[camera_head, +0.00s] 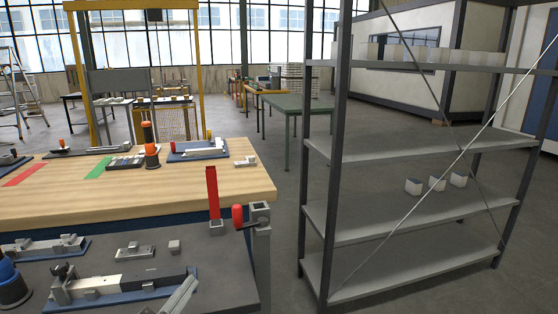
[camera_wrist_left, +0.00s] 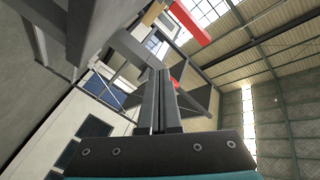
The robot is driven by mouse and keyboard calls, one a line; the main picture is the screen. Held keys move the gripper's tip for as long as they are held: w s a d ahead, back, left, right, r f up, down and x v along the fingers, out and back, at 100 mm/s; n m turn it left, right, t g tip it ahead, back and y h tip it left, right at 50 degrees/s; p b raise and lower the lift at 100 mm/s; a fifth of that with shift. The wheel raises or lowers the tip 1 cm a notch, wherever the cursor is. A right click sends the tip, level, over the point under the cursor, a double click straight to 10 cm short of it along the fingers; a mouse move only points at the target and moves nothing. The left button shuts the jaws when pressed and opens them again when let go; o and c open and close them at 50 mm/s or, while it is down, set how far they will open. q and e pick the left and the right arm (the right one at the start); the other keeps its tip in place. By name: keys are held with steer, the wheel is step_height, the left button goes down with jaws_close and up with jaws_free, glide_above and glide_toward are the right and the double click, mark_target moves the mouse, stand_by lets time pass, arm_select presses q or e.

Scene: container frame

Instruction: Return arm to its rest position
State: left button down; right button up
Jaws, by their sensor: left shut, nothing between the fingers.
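My left gripper (camera_wrist_left: 160,76) shows in the left wrist view with its two dark grey fingers pressed together. Nothing is between them. Its dark mounting plate with screws fills the bottom of that view. In the head view, a pale grey slanted piece at the bottom edge, over the dark workbench, looks like the finger end of this gripper; the rest of that arm is below the picture. My right gripper is in neither view.
The dark workbench (camera_head: 215,278) carries several metal fixtures. A red upright bar (camera_head: 212,190) and a red-handled clamp (camera_head: 240,217) stand at its right edge. A wooden table (camera_head: 215,185) lies behind. A grey shelf rack (camera_head: 420,142) stands right, across a floor gap.

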arm_select(q)
steer(key=s+f+n+g+y, duration=0.5)
steer(key=s+f+n+g, duration=0.2)
steer(key=s+f, duration=0.4)
steer(key=s+d+f+n+g, duration=0.1)
steer(key=s+f+g, duration=0.15)
steer(key=s, duration=0.55)
steer(key=s+d+f+n+g, duration=0.1)
steer(key=s+g, duration=0.3)
steer(key=s, duration=0.3)
step_height(320, 180, down, 21)
steer(key=s+g, duration=0.1)
steer(key=s+a+f, duration=0.2)
steer(key=s+f, duration=0.5)
steer(key=s+a+f+g, duration=0.1)
steer(key=s+a+f, duration=0.1)
steer(key=s+f, duration=0.5)
steer(key=shift+s+a+f, duration=0.3)
steer(key=shift+a+f, duration=0.05)
steer(key=shift+f, duration=0.15)
